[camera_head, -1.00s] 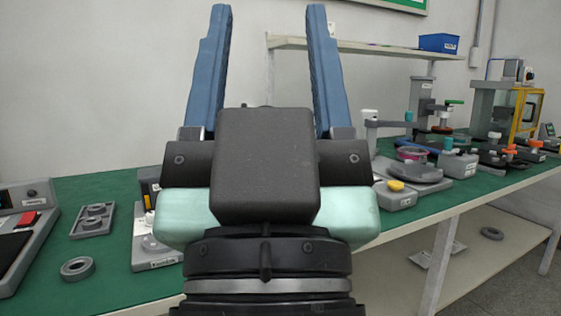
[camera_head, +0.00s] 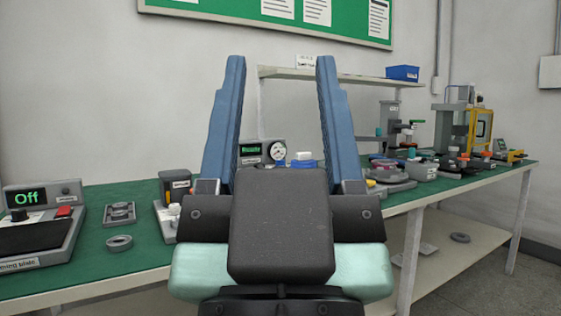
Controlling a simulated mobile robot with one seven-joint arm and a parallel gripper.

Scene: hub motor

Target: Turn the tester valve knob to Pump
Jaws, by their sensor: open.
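My gripper (camera_head: 281,68) is open and empty, with its two blue fingers pointing up in the middle of the view. Between the fingers, behind my wrist, stands a grey device with a green-lit display and a round gauge (camera_head: 278,151) on the green bench (camera_head: 140,247). It looks like the tester, but I cannot tell for sure. A white-topped blue part (camera_head: 303,160) sits beside the gauge. I cannot make out a valve knob or a Pump label; my wrist and fingers hide much of the device's lower front.
Several fixtures and a yellow-framed machine (camera_head: 481,127) line the bench at the right. A shelf with a blue bin (camera_head: 402,73) is behind.

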